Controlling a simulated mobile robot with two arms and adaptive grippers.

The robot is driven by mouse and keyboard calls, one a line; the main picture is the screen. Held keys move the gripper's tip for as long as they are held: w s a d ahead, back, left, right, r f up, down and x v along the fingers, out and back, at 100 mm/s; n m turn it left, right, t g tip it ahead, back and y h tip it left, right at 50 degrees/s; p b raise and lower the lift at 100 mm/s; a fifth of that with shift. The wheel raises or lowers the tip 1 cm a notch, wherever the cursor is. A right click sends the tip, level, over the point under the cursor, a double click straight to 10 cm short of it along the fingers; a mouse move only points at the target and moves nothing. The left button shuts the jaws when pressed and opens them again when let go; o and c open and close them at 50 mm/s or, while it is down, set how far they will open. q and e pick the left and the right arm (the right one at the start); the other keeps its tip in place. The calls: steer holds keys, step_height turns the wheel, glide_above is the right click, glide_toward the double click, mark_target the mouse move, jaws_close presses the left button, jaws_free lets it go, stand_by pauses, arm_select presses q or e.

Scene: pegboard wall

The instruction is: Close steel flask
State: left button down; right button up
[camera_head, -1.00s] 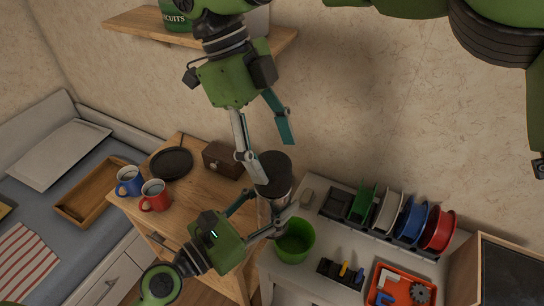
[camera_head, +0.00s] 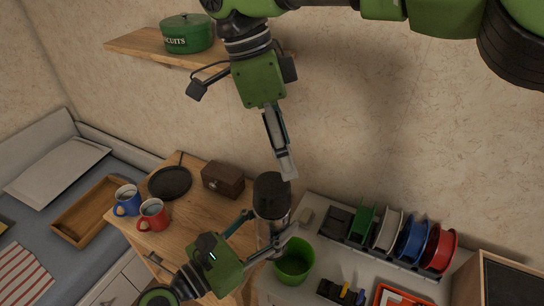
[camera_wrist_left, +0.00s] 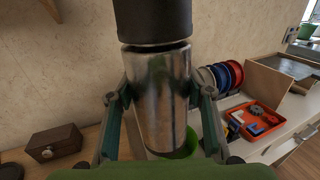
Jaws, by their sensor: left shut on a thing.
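The steel flask (camera_head: 268,230) is a shiny metal cylinder, roughly upright in front of the wall; it also shows in the left wrist view (camera_wrist_left: 160,95). Its black cap (camera_head: 271,193) sits on top, and in the wrist view the cap (camera_wrist_left: 152,20) has a thin dark seam between it and the metal body. My left gripper (camera_head: 270,237) is shut around the flask body, one finger on each side. My right gripper (camera_head: 287,172) points down from above, its tips at or just above the cap's top. Its fingers overlap in view, so their opening and contact are unclear.
A green bucket (camera_head: 294,262) stands close beside the flask on the white worktop. Spools (camera_head: 410,230) in a rack and a red tray (camera_head: 395,297) lie to the right. A brown box (camera_head: 223,180), a black pan (camera_head: 170,183) and mugs (camera_head: 152,215) occupy the wooden cabinet top.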

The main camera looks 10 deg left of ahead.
steer(key=n, duration=1.1)
steer(key=s+n+y, duration=0.1)
steer(key=n, duration=1.1)
steer(key=n+y, duration=0.1)
steer(key=n, duration=1)
steer(key=shift+s+a+f+n+t, duration=0.2)
steer(key=shift+a+n+t, duration=0.1)
steer(key=shift+a+n, duration=0.1)
steer(key=n, duration=0.5)
steer(key=shift+s+a+r+n+y, duration=0.1)
steer(key=shift+s+r+n+y, duration=0.05)
steer(key=shift+s+n+y, duration=0.2)
steer(key=n, duration=0.2)
steer(key=s+n, duration=0.1)
steer(key=n, duration=0.2)
steer(key=shift+a+r, duration=0.15)
steer(key=shift+r, duration=0.05)
steer(key=n, duration=0.6)
steer(key=shift+s+r+n+y, duration=0.25)
steer(key=shift+s+y, duration=0.1)
